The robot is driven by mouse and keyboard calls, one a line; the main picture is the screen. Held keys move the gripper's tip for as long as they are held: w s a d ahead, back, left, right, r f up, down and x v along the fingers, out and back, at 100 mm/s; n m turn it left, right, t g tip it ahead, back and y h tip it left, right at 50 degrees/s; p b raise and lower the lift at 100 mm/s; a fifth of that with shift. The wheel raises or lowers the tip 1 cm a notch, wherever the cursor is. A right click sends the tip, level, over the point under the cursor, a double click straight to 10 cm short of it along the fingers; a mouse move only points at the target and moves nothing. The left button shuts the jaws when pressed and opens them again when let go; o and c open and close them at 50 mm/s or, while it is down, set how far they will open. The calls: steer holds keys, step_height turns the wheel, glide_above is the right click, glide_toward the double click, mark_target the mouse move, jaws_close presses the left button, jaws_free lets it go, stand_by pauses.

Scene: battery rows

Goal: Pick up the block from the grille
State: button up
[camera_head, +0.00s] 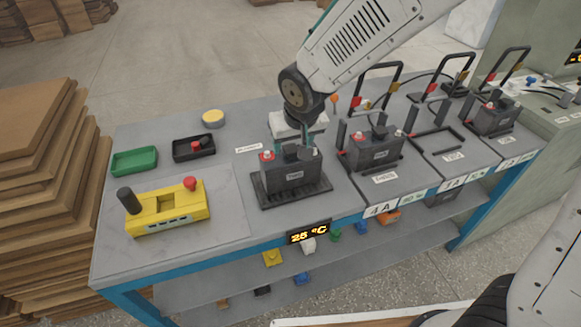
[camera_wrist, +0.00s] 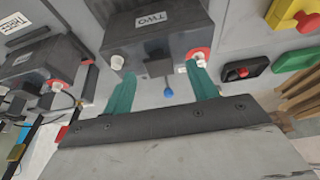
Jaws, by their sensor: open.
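The block (camera_head: 288,178) is a dark grey battery with a white label, a red terminal and a light one on top. It sits upright on the black grille (camera_head: 262,203) at the front middle of the bench. In the wrist view the block (camera_wrist: 160,42) reads "TWO" upside down. My gripper (camera_head: 298,130) is over the block's back side in the head view. Its teal fingers are apart and empty in the wrist view (camera_wrist: 162,72), with the tips near the block's two terminals. Whether they touch it I cannot tell. The block partly hides the fingers in the head view.
A yellow box (camera_head: 165,215) with a red button stands left of the block. A green tray (camera_head: 134,161) and a black tray (camera_head: 194,150) lie behind it. Another battery (camera_head: 374,150) stands close on the right, beside black upright frames. A "25 °C" display (camera_head: 309,232) hangs on the front edge.

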steer(key=shift+x, duration=0.95)
steer(key=shift+c, duration=0.4)
jaws_close()
steer(key=shift+w+r, duration=0.1)
steer(key=shift+r, duration=0.1)
